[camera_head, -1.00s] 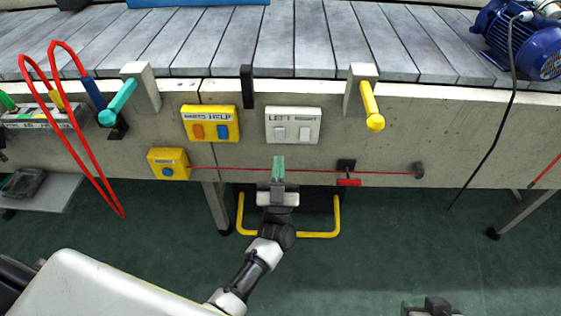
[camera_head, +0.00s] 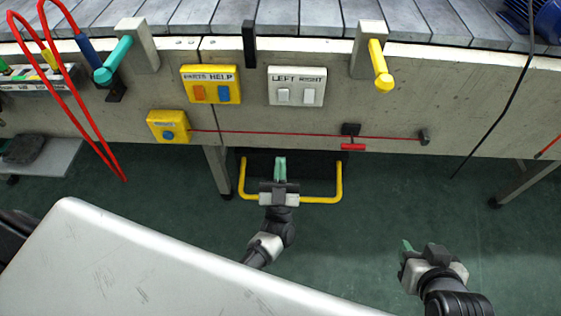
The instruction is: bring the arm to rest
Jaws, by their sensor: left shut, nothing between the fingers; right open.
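My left gripper (camera_head: 281,170) is in the middle of the view, below the conveyor's front panel. Its green fingers are shut with nothing between them. It shows in front of the dark space inside the yellow bar frame (camera_head: 338,180); I cannot tell whether it touches the bar. My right gripper (camera_head: 405,250) is at the lower right over the green floor. It is empty and apart from everything, and its fingers are seen at a slant.
The panel carries a yellow PARTS HELP box (camera_head: 210,85), a white LEFT RIGHT switch box (camera_head: 297,87), a teal handle (camera_head: 113,65), a yellow handle (camera_head: 380,67) and a red cord (camera_head: 280,134). A black cable (camera_head: 497,125) hangs at right. The floor (camera_head: 400,205) is clear.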

